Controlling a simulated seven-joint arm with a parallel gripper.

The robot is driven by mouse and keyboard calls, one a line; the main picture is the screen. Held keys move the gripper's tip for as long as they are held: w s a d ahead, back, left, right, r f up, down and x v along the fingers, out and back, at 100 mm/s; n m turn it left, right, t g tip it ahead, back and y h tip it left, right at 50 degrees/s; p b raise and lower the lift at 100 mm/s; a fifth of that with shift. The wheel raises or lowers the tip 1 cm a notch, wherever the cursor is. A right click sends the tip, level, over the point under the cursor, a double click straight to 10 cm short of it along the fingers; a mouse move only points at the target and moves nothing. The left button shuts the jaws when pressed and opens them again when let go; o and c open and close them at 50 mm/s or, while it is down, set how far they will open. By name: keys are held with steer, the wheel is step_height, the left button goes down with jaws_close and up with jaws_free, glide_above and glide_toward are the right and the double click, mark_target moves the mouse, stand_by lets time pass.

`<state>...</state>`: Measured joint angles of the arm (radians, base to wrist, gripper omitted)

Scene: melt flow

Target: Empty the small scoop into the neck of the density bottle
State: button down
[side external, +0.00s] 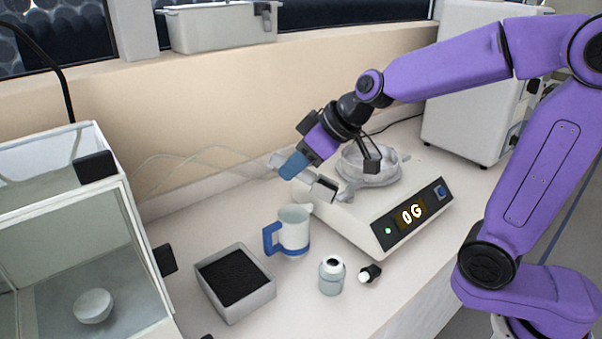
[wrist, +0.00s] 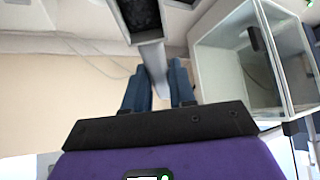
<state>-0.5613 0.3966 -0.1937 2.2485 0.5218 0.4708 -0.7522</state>
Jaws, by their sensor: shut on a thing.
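My gripper (side external: 294,166) has blue fingers and is shut on the handle of the small scoop (side external: 324,188), above the left part of a balance. In the wrist view my gripper (wrist: 158,70) shows the grey scoop handle (wrist: 151,57) between its fingers. Dark granules (wrist: 139,14) lie in the scoop's bowl, which is cut off by the top edge. The density bottle (side external: 331,280), small and pale with a dark round opening, stands upright on the bench, below and apart from the scoop. A small black and white stopper (side external: 370,273) lies beside it.
A mug with a blue handle (side external: 295,231) and a grey tray (side external: 252,305) of black granules stand to the bottle's left. A glass enclosure (side external: 75,230) fills the far left.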

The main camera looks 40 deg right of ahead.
stand_by(0.4)
steer(key=shift+s+d+r+t+y, duration=0.25)
steer(key=shift+s+r+t+y, duration=0.3)
steer(key=shift+t, duration=0.25)
stand_by(0.5)
steer(key=shift+w+a+f+g+h, duration=0.3)
steer(key=shift+w+f+g+h, duration=0.4)
steer(key=shift+g, duration=0.25)
steer(key=shift+w+a+f+g+h, duration=0.35)
steer(key=shift+f+g+h, duration=0.1)
steer(key=shift+f+g, duration=0.45)
steer(key=shift+w+f+g+h, duration=0.2)
steer(key=shift+f+g+h, duration=0.25)
steer(key=shift+g, duration=0.3)
